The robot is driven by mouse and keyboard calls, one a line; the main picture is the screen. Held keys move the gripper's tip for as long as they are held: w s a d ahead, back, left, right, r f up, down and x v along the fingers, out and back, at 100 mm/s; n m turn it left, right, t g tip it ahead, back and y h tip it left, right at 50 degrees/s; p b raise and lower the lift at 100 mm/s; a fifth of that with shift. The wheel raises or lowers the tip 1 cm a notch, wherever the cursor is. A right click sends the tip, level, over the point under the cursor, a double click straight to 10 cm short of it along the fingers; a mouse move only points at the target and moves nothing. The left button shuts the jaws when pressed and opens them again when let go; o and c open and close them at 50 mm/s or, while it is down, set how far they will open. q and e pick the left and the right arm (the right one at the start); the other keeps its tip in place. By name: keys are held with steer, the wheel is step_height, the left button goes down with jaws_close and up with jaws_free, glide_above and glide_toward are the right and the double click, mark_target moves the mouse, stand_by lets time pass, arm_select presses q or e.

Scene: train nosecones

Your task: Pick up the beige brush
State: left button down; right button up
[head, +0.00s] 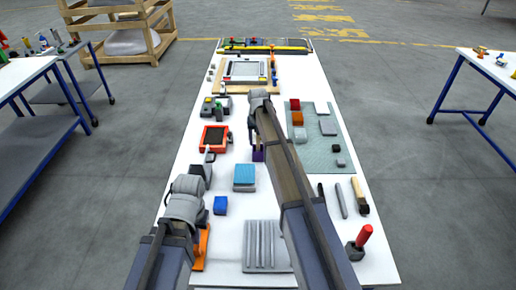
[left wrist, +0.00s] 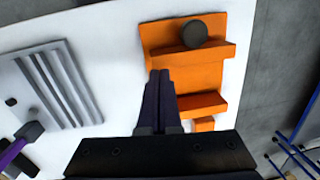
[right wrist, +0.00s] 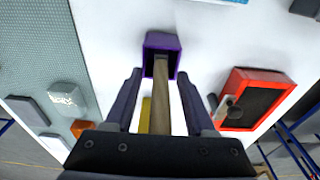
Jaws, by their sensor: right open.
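In the right wrist view a beige handle (right wrist: 163,92) extends from a square purple holder (right wrist: 162,43); whether it belongs to the beige brush I cannot tell. My right gripper (right wrist: 165,78) is open, its fingers on either side of this handle with gaps. In the head view my right arm hides most of the holder (head: 258,154). A brush-like tool (head: 355,188) with a beige part and dark end lies at the table's right. My left gripper (left wrist: 159,76) is shut and empty, near an orange stand (left wrist: 186,60) with a round black knob.
A red-framed dark tray (head: 215,138) and blue-topped block (head: 244,177) flank the purple holder. A grey grooved plate (head: 265,246) lies near the front. A red-handled tool (head: 358,243) stands front right. A green-grey mat (head: 322,152) holds several blocks.

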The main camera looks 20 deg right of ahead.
steer(key=shift+r, duration=0.1)
steer(key=shift+c, duration=0.2)
jaws_close()
